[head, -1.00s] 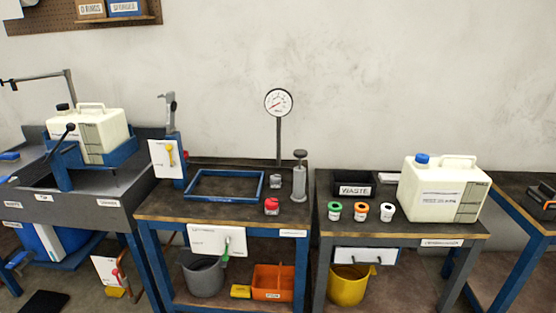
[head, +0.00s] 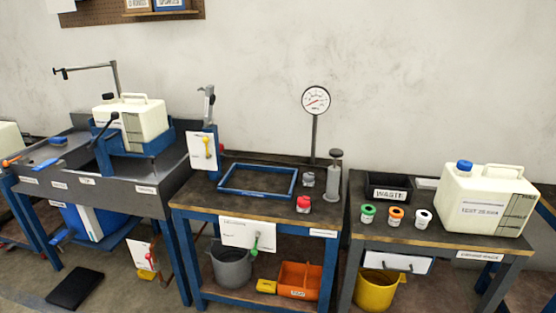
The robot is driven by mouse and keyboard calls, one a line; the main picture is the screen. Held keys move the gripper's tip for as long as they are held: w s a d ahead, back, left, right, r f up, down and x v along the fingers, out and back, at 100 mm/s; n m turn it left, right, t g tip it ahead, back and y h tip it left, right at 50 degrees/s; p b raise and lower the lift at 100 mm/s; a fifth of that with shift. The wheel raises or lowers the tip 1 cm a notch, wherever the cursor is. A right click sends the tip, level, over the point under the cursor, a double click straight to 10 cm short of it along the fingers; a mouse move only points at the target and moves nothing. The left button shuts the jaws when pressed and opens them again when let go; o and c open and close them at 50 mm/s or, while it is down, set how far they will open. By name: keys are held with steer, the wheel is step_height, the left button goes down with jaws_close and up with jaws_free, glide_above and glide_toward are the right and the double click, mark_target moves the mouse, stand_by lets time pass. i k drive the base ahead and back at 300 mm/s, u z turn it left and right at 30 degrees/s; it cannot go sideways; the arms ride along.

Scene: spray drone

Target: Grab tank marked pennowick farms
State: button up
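A white tank with a blue cap (head: 485,200) stands on the right-hand table. Its label is blurred, and I cannot read the name pennowick farms on it. A second white tank with a black cap (head: 135,117) sits in a blue cradle over the sink bench at the left. I see no readable label on it. Part of a third pale tank (head: 10,140) shows at the left edge, cut off by the frame. My gripper is not in view.
The middle table holds a blue frame (head: 257,180), a gauge on a stand (head: 316,100) and a grey pump (head: 333,178). Several small capped jars and a black waste bin (head: 388,188) stand left of the blue-capped tank. A black mat (head: 75,287) lies on the floor.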

mark_target(140, 120)
steer(key=u, duration=0.3)
steer(key=i, duration=1)
steer(key=z, duration=0.3)
